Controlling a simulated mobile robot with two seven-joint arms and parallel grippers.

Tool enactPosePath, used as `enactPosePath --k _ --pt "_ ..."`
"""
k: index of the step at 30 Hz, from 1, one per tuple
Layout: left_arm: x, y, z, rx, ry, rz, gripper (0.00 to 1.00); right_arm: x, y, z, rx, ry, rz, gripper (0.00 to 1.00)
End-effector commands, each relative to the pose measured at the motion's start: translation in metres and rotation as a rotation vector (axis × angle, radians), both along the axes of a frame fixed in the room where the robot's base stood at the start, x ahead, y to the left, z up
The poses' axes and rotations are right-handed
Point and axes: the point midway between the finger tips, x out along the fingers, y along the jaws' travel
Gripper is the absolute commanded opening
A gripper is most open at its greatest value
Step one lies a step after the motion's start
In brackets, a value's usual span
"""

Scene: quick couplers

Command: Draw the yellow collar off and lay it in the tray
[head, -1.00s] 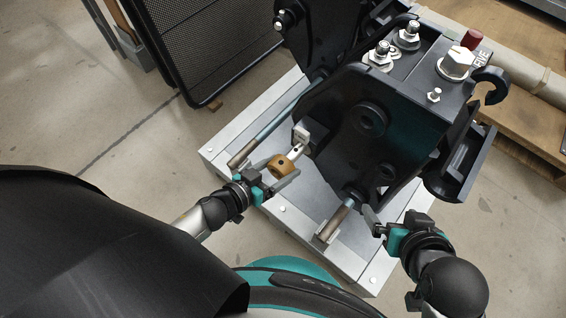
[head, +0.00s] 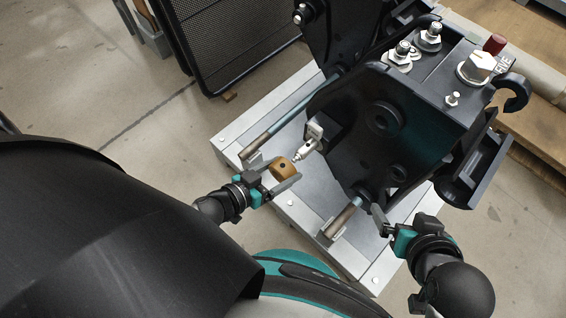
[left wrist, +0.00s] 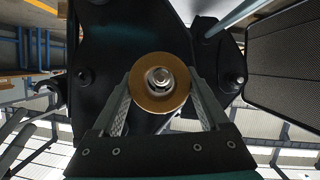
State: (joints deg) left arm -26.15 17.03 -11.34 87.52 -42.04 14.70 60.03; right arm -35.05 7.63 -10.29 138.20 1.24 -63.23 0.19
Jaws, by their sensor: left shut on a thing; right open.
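The yellow collar (head: 284,168) is a brownish-yellow ring between the fingers of my left gripper (head: 280,173), which is shut on it. It is just off the tip of a short silver pin (head: 305,150) on the side of the black coupler (head: 375,125). In the left wrist view the collar (left wrist: 159,84) faces me, with the pin end (left wrist: 159,78) showing through its hole. My right gripper (head: 384,222) is open and empty beside the lower right rod. I cannot make out a separate tray.
The coupler stands on a light grey bolted base (head: 237,127). Two rods (head: 275,130) (head: 345,217) stick out from it, on either side of the collar. A black mesh panel (head: 235,40) stands at the back left.

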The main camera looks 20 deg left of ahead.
Motion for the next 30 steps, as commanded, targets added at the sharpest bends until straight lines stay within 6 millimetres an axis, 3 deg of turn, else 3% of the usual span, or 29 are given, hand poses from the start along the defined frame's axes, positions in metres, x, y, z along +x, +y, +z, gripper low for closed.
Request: enactPosePath --k 8,21,30 --pt "-0.003 0.001 0.001 -0.002 -0.002 -0.001 0.11 0.0 0.0 0.001 0.0 0.0 0.0 1.0" --pt "-0.034 0.012 0.001 -0.001 0.0 -0.001 0.11 0.0 0.0 0.007 0.0 0.0 0.0 1.0" --pt "-0.037 0.014 0.001 0.0 -0.002 -0.001 0.11 0.0 0.0 0.007 0.0 0.0 0.0 1.0"
